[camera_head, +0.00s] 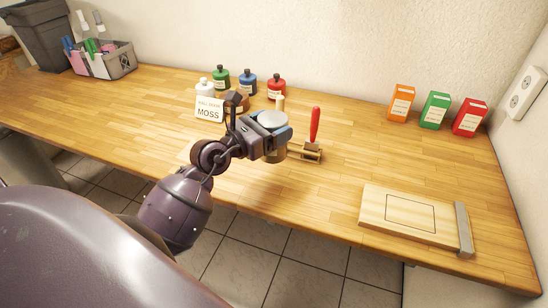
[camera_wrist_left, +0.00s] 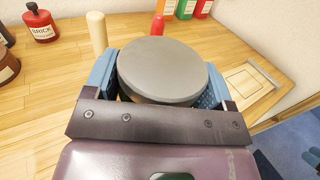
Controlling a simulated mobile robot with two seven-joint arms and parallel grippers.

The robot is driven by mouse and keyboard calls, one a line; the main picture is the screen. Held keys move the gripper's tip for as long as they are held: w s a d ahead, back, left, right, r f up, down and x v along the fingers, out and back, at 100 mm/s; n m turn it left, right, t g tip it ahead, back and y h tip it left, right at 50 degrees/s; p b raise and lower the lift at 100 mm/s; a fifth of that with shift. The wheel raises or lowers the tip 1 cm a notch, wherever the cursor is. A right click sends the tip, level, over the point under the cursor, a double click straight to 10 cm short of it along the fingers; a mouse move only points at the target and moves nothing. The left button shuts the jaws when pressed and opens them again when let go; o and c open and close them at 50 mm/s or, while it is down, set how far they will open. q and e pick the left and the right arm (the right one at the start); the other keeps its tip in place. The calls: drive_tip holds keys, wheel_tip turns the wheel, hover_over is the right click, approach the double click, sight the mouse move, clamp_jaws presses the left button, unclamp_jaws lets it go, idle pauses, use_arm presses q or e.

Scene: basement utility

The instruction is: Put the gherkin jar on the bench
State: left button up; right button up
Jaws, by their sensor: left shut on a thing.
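My left gripper (camera_head: 268,137) reaches in over the wooden bench (camera_head: 345,205) and is shut on a round jar. The jar's grey lid (camera_head: 271,119) faces up between the blue fingers. In the left wrist view the lid (camera_wrist_left: 162,68) fills the space between the fingers of the gripper (camera_wrist_left: 165,88). The jar looks upright. Its label is hidden, so I cannot read that it is the gherkin jar. A little of its body shows below the fingers, over the bench top. I cannot tell whether its base touches the bench.
A red-handled tool (camera_head: 315,125) on a wooden stand is close right of the jar. A MOSS card (camera_head: 209,109) and several small bottles (camera_head: 247,83) stand behind left. Three cartons (camera_head: 435,110) stand back right. A wooden board (camera_head: 410,215) lies front right. Bench between is clear.

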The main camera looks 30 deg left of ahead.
sight(272, 156)
use_arm(q)
wheel_tip(272, 156, down, 5)
drive_tip(key=shift+r+b, duration=0.2)
drive_tip(key=shift+b, duration=0.3)
drive_tip(key=shift+f, duration=0.4)
wheel_tip(272, 156, down, 4)
drive_tip(key=shift+f+b, duration=0.1)
drive_tip(key=shift+b, duration=0.8)
